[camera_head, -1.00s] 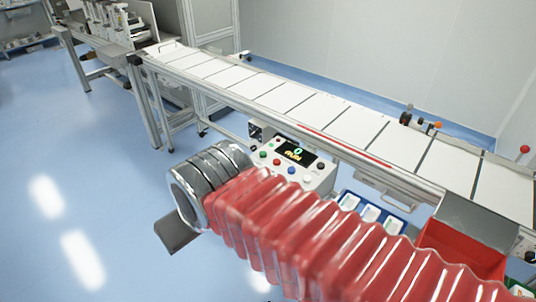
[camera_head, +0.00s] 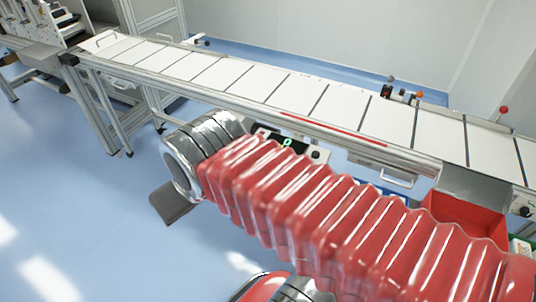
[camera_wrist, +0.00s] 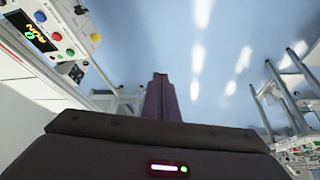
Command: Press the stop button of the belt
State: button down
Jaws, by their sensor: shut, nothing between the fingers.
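The control panel (camera_wrist: 62,20) of the belt shows at the upper left in the wrist view, with a lit display (camera_wrist: 32,31) and several coloured buttons. A red button (camera_wrist: 70,52) is among them. In the head view only the panel's display (camera_head: 288,143) and a dark knob (camera_head: 315,154) show; my red-sleeved arm hides the rest. My gripper (camera_wrist: 160,76) is shut and empty, its dark fingers pointing over the blue floor, to the right of the panel and apart from it. In the head view a dark part of my gripper (camera_head: 172,203) shows left of the arm.
The white conveyor belt (camera_head: 240,82) runs across behind my arm. A red bin (camera_head: 465,212) stands at the right by the belt's front edge. Metal frame legs (camera_head: 100,115) stand at the left. The blue floor (camera_head: 90,200) at the left is clear.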

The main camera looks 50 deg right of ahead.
jog(key=shift+w, duration=0.1)
dwell(0.3)
jog(key=w+d+f+m+t+y, duration=0.15)
jog(key=w+d+m, duration=0.45)
jog(key=m, duration=0.6)
jog(key=w+d+f+m+y, duration=0.1)
jog(key=w+d+f+m, duration=0.35)
jog(key=m, duration=0.75)
jog(key=d+f+m+t+h, duration=0.1)
jog(key=d+f+m+h, duration=0.1)
jog(key=d+m, duration=0.9)
jog(key=w+d+f+m+t+h, duration=0.1)
jog(key=d+f+m, duration=0.2)
jog(key=d+m, duration=0.8)
jog(key=d, duration=0.3)
jog(key=shift+d+m+h, duration=0.3)
jog(key=shift+d+h, duration=0.05)
jog(key=shift+d, duration=0.05)
jog(key=shift+f, duration=0.25)
jog(key=shift+f, duration=4.3)
